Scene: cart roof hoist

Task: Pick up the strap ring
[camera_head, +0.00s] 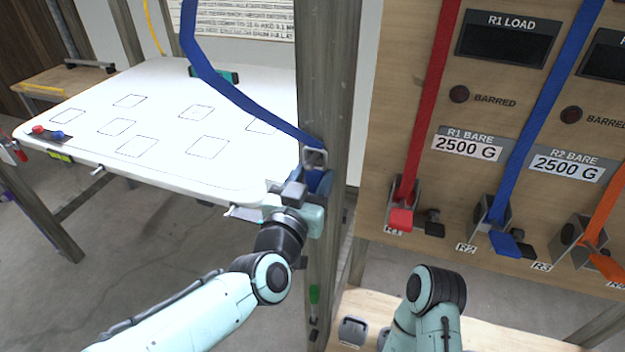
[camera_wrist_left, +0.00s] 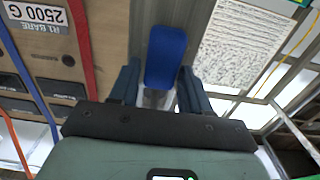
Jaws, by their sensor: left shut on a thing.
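A blue strap (camera_head: 235,92) runs down from the top left to a grey metal strap ring (camera_head: 315,157) in front of the wooden post. My left gripper (camera_head: 317,178) is at the ring and shut on it, with its blue fingers just below the strap's end. In the left wrist view the blue strap (camera_wrist_left: 166,56) stands between the two fingers, and part of the grey ring (camera_wrist_left: 154,98) shows below it. The fingers hide some of the ring. My right arm shows at the bottom of the head view, but its gripper is not visible.
A white panel (camera_head: 120,92) with marked squares lies left of the post (camera_head: 325,70). At right a wooden board (camera_head: 480,190) carries red (camera_head: 425,100), blue (camera_head: 545,110) and orange straps (camera_head: 610,210) in metal cleats. A low wooden shelf (camera_head: 490,335) is below.

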